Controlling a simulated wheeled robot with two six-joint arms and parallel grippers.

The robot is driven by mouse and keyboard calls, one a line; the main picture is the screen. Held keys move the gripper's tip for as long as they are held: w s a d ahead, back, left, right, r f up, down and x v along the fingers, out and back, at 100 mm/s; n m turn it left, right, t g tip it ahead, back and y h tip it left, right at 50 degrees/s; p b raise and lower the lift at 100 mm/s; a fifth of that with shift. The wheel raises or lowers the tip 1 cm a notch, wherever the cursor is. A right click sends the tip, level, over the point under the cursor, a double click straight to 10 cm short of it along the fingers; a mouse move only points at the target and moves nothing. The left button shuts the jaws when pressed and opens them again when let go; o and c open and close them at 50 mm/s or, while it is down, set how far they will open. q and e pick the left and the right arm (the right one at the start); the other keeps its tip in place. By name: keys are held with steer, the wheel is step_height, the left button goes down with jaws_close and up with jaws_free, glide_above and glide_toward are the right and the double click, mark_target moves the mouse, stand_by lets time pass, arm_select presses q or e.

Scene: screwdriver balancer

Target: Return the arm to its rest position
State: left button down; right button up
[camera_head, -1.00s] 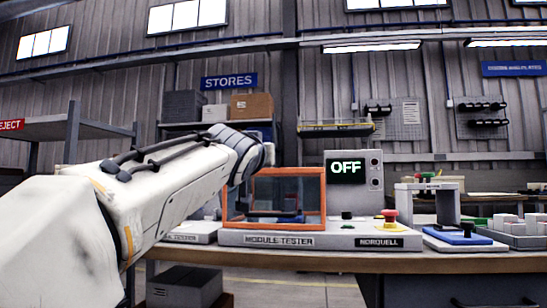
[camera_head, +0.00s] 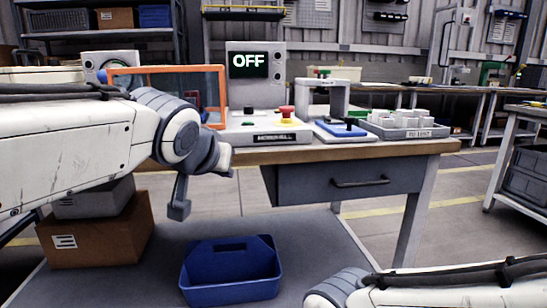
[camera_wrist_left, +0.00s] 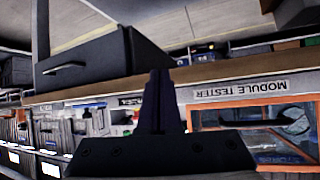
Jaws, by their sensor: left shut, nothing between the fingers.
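My left arm (camera_head: 70,135) comes in from the left in the head view and bends down at its wrist. My left gripper (camera_head: 179,208) points downward in front of the bench, empty and clear of the bench top. In the left wrist view its dark fingers (camera_wrist_left: 160,95) are together with nothing between them. Part of my right arm (camera_head: 440,285) shows at the lower right of the head view; its gripper is out of view.
The bench (camera_head: 350,150) carries an orange-framed module tester (camera_head: 222,98), an OFF display (camera_head: 250,65), a red button (camera_head: 287,112) and a grey tray (camera_head: 410,130). A drawer (camera_head: 350,185) hangs below. A blue bin (camera_head: 232,272) and cardboard box (camera_head: 105,235) sit low down.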

arm_select(q)
steer(key=s+d+f+m+g+p, duration=0.2)
steer(key=s+d+f+g+p, duration=0.25)
steer(key=s+f, duration=0.4)
steer(key=s+f+m+g+p, duration=0.2)
steer(key=s+g+p, duration=0.1)
steer(key=s, duration=0.6)
steer(key=s+f+m+g+p, duration=0.2)
steer(key=s+f+g+p, duration=0.15)
steer(key=s, duration=0.55)
step_height(320, 180, up, 36)
steer(key=p, duration=3.5)
steer(key=shift+d+r+n, duration=0.15)
steer(key=shift+n, duration=0.15)
arm_select(e)
step_height(320, 180, up, 48)
arm_select(q)
steer(key=shift+w, duration=0.1)
arm_select(e)
steer(key=shift+r, duration=0.1)
